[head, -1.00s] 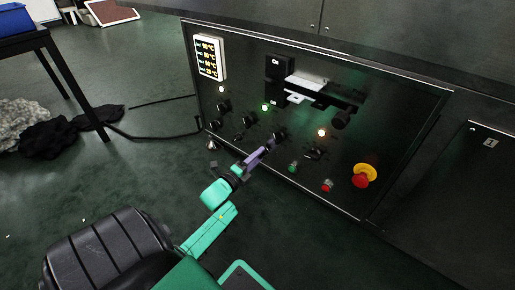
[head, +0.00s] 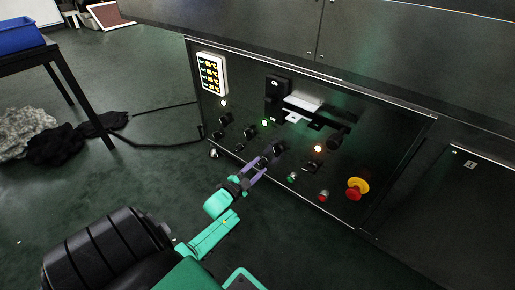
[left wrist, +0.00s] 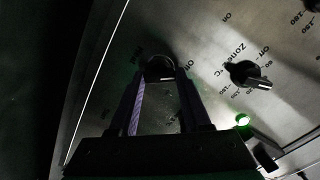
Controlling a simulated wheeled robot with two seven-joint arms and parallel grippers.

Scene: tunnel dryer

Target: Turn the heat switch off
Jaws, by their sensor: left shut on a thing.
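The dark control panel (head: 390,165) of the dryer carries several black rotary knobs with small lights. My left gripper (head: 268,158) is at the lower middle of the panel, its purple fingers shut on a black knob (head: 277,148). In the left wrist view, the fingers (left wrist: 160,82) close around this black knob (left wrist: 158,65), partly hiding it. The lettering beside it is partly covered, so I cannot tell its setting. A free black knob (left wrist: 246,74) marked with a zone scale is to its right. My right gripper is not in view.
A lit temperature display (head: 212,74) is at the panel's upper left. A green button (head: 292,177), a red button (head: 323,196) and a red-and-yellow emergency stop (head: 357,188) are right of my gripper. A table with a blue bin (head: 18,36) stands at left.

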